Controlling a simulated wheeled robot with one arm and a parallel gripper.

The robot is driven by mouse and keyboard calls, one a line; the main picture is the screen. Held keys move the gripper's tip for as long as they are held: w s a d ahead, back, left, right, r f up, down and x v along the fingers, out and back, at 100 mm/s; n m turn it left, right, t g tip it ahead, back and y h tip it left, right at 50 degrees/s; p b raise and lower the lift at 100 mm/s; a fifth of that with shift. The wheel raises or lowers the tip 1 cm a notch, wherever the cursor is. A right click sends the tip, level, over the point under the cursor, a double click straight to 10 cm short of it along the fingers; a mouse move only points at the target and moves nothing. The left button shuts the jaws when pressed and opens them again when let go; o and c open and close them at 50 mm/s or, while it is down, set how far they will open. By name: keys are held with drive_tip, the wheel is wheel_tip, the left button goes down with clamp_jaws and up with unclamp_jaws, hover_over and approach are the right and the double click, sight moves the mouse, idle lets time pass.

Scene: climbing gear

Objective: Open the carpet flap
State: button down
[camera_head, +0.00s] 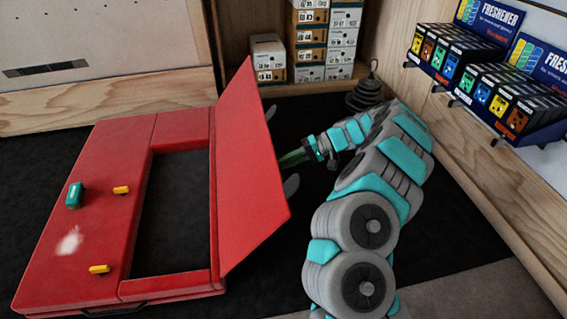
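The red carpet flap (244,175) stands raised on the right side of a red mat (88,212). It leans outward to the right. A dark rectangular opening (172,215) shows in the mat to the left of the flap. My gripper (284,159) is on the right of the flap, near its right edge. Its fingers point left toward the flap. The side of the flap facing right is hidden.
A teal item (75,195) and yellow pieces (121,190) lie on the mat. Shoe boxes (307,45) and a dark coiled object (366,93) stand at the back. A freshener display (460,55) hangs on the right wall.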

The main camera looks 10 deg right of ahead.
drive_tip(key=shift+s+a+f, duration=0.2)
drive_tip(key=c, duration=1.1)
unclamp_jaws()
drive_tip(key=shift+a, duration=0.1)
drive_tip(key=shift+o, duration=1.1)
drive_tip(key=shift+w+r, duration=0.1)
drive_tip(key=shift+d+r, duration=0.1)
drive_tip(key=shift+d, duration=0.2)
drive_tip(key=p+v, duration=0.1)
drive_tip(key=v, duration=0.6)
drive_tip(key=shift+d, duration=0.25)
drive_tip(key=shift+r, duration=0.1)
